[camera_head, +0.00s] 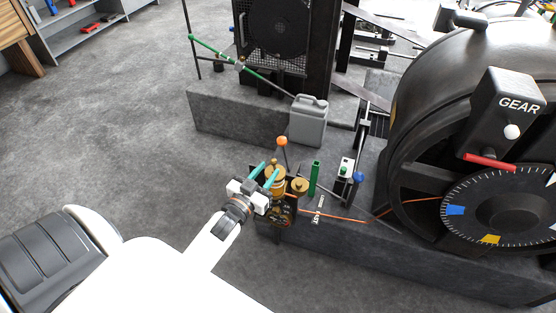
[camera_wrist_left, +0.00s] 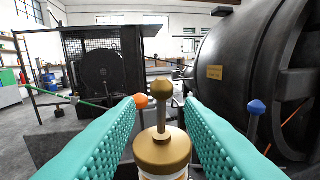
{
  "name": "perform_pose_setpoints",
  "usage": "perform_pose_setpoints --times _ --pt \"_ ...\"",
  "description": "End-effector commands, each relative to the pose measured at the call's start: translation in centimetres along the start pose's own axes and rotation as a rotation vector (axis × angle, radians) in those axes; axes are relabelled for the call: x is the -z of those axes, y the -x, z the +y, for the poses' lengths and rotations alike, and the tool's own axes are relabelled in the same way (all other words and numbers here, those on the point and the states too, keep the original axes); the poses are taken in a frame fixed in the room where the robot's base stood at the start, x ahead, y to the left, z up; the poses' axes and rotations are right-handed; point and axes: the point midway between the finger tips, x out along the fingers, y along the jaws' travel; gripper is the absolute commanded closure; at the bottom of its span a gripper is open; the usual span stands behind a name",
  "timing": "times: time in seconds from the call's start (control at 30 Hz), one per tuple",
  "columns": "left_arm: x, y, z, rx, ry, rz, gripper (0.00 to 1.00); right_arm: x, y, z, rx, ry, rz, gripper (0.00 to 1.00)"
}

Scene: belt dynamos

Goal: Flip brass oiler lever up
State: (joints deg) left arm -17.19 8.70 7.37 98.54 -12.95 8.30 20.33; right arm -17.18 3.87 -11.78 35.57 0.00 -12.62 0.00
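The brass oiler (camera_head: 275,181) stands on the dark machine block in the head view. In the left wrist view its round brass cap (camera_wrist_left: 162,150) is close below the fingers. A thin stem with a brass ball, the lever (camera_wrist_left: 160,88), rises from the cap; its exact tilt is hard to tell. My left gripper (camera_head: 267,174) has its two teal fingers apart. In the wrist view the open fingers (camera_wrist_left: 160,108) stand on either side of the stem, with visible gaps. My right gripper is in neither view.
An orange-knobbed lever (camera_head: 281,141) rises just behind the oiler. A second brass cap (camera_head: 299,186), a green post (camera_head: 315,178) and a blue-knobbed lever (camera_head: 358,177) stand to the right. A grey canister (camera_head: 308,122) is behind. The large GEAR wheel housing (camera_head: 430,90) fills the right.

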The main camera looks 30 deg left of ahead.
Motion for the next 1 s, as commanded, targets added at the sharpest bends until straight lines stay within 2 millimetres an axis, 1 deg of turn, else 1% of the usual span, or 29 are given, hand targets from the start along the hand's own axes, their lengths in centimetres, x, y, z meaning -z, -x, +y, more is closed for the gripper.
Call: perform_pose_setpoints --times 0.03,0.1,0.2,0.3,0.47,0.7,0.73,0.77,0.93,1.0 --pt "-0.1 -1.2 0.0 0.0 -0.001 -0.003 0.66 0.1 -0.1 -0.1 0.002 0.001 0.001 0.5" --pt "0.0 -2.5 0.0 0.0 -0.001 -0.002 0.66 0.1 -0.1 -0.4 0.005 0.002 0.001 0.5" --pt "0.1 -4.0 0.0 0.001 -0.002 0.0 0.66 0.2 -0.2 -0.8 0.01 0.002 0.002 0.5" --pt "0.1 -5.1 0.0 0.001 -0.001 0.0 0.66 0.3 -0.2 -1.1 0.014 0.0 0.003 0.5" --pt "0.1 -5.9 0.0 0.0 0.0 0.001 0.66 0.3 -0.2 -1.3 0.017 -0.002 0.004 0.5" --pt "0.1 -5.9 0.0 0.0 -0.001 0.002 0.66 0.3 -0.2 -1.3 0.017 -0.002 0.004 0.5" --pt "0.1 -5.9 0.0 0.0 -0.001 0.001 0.67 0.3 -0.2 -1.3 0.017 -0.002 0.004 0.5" --pt "0.1 -5.9 0.0 0.0 -0.001 0.001 0.72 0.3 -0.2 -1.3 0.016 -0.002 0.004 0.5" --pt "0.1 -5.9 0.0 0.0 -0.001 0.001 1.0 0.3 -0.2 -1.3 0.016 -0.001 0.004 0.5" --pt "0.1 -5.9 0.0 0.0 -0.001 0.002 1.0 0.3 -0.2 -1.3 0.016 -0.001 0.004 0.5"
